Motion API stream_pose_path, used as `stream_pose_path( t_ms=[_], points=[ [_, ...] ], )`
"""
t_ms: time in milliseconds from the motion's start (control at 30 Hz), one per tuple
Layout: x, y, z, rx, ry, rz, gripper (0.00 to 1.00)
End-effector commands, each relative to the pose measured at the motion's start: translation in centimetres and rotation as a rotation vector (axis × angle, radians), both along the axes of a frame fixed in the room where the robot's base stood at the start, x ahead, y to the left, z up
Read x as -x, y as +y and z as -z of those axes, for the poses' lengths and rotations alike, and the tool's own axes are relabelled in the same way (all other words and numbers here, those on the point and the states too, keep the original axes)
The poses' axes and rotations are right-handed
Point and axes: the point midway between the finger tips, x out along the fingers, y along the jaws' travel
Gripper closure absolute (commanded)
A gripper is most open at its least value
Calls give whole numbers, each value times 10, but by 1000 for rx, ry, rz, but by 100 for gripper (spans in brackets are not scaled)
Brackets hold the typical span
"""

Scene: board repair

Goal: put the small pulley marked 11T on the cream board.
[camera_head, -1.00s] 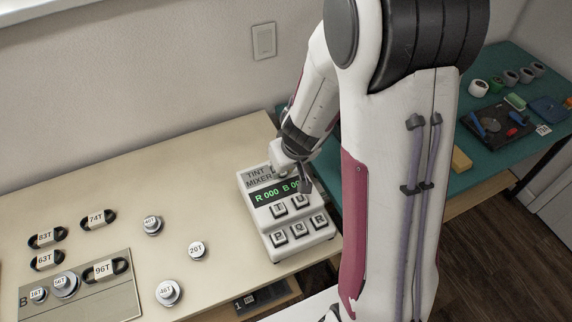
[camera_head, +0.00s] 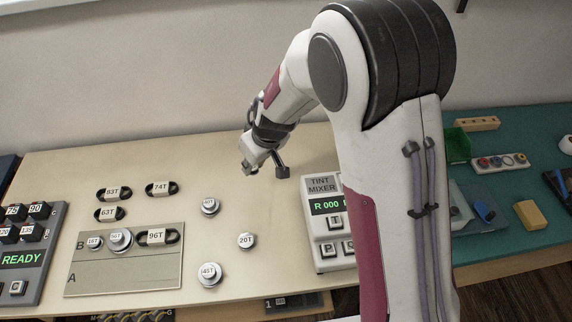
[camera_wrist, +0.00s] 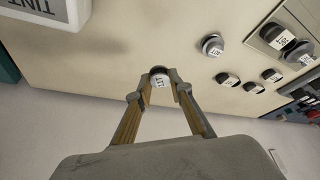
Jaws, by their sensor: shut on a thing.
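My gripper (camera_wrist: 158,88) is shut on a small pulley (camera_wrist: 159,79), whose white label appears to read 11T. The pulley sits between the two fingertips in the wrist view. In the head view my gripper (camera_head: 262,160) is over the back of the table, left of the tint mixer; the pulley cannot be made out there. The cream board (camera_head: 125,281), with rows marked B and A, lies to the front left of my gripper. Its row B holds pulleys marked 16T (camera_head: 94,242) and 56T (camera_head: 120,240) and a belt marked 96T (camera_head: 157,236). Row A looks bare.
Loose pulleys 40T (camera_head: 210,205), 20T (camera_head: 246,241) and 45T (camera_head: 209,273) stand right of the board. Belts 83T (camera_head: 113,192), 74T (camera_head: 161,188) and 63T (camera_head: 109,214) lie behind it. The tint mixer (camera_head: 323,200) stands right; a READY keypad unit (camera_head: 28,260) stands left.

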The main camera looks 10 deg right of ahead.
Motion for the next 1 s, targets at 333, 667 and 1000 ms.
stream_pose_path(
  t_ms=[333,667,1000],
  points=[
    [5,109,-1,0,0,-226,100],
    [30,208,-1,-1,0,-431,100],
    [76,303,0,0,-1,-635,100]
  ],
)
